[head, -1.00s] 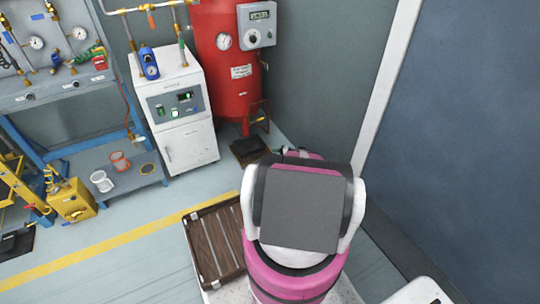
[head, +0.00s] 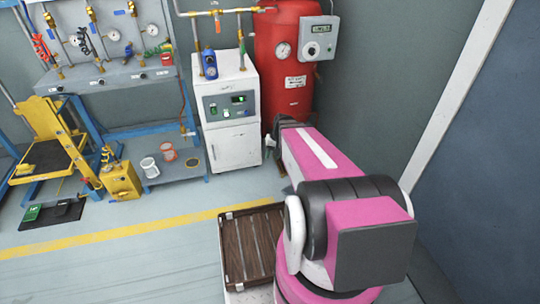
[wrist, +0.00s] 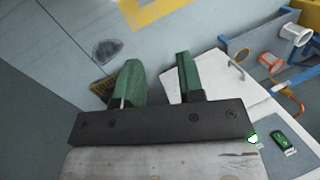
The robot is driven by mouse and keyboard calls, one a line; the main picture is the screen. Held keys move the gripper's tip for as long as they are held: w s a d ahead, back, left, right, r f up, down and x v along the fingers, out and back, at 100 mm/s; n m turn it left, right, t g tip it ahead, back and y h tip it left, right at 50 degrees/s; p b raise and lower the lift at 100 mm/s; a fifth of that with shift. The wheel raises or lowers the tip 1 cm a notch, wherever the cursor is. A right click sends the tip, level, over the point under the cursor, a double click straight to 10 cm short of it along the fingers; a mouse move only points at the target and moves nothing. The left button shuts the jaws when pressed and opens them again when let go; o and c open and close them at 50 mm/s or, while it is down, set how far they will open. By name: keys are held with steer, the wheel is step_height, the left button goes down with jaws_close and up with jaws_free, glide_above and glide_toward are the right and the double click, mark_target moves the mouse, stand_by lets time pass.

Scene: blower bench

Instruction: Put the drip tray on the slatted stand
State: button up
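The slatted stand (head: 252,246) is low and dark brown, with pale strips across its slats. It is on the floor left of my base in the head view. My gripper (head: 272,155) is beyond it, near the white cabinet and the red tank's foot. In the wrist view my gripper's two green fingers (wrist: 158,62) are apart, with only floor and cabinet edge showing between them. I cannot pick out the drip tray for certain. A dark flat thing showed by the tank's foot earlier; my arm now covers that area in the head view.
The white cabinet (head: 232,108) and red tank (head: 284,75) stand close to my gripper. A brownish grate (wrist: 101,88) and a dark patch (wrist: 107,49) are on the floor. A blue bench shelf (head: 170,172) holds cups. Floor is clear around the yellow line (head: 120,232).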

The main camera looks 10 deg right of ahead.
steer(key=s+a+r+n+h, duration=0.1)
steer(key=s+a+r+h, duration=0.2)
steer(key=s+r, duration=0.5)
steer(key=shift+s+n+t, duration=0.15)
steer(key=shift+n+t, duration=0.15)
steer(key=shift+a, duration=0.2)
